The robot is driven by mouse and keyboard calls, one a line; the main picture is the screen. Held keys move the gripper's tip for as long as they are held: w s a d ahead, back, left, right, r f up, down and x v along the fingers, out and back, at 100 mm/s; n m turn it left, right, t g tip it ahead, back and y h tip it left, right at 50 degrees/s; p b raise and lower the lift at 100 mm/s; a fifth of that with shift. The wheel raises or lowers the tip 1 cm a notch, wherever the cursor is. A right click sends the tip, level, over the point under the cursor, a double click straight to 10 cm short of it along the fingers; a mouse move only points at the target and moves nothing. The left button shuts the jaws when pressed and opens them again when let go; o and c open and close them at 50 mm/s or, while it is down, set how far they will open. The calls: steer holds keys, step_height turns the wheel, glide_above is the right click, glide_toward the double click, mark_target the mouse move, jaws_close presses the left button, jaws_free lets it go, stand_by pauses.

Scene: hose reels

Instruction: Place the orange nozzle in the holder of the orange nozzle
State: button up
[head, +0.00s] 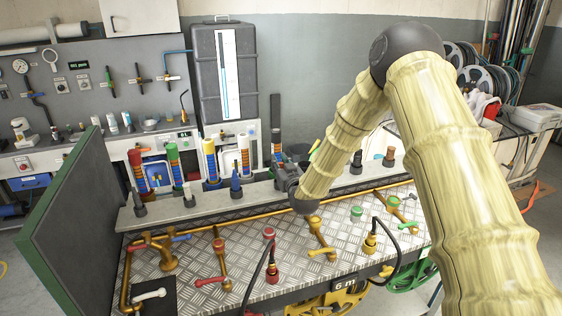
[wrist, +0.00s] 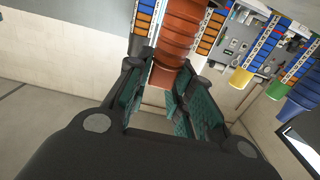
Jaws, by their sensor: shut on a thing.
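The orange nozzle (wrist: 180,40) shows in the wrist view as a ribbed orange-brown cylinder, large and close, between the fingers of my gripper (wrist: 165,82). The fingers have dark green pads and are shut on it. In the head view my gripper (head: 282,172) is low at the middle of the grey shelf, and the nozzle there is hidden or too small to tell. I cannot tell which holder is the orange nozzle's.
Coloured columns, including a red one (head: 135,165), a green one (head: 173,158) and a yellow one (head: 209,160), rise behind the shelf (head: 158,212). The metal worktop (head: 210,275) in front carries brass pipes, valves and hoses. A green-edged panel (head: 75,200) closes the left side.

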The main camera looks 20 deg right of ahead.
steer(key=shift+f, duration=0.15)
steer(key=o, duration=1)
steer(key=shift+c, duration=0.2)
steer(key=shift+r, duration=0.2)
steer(key=s+b, duration=0.4)
steer(key=s, duration=0.8)
steer(key=shift+d, duration=0.15)
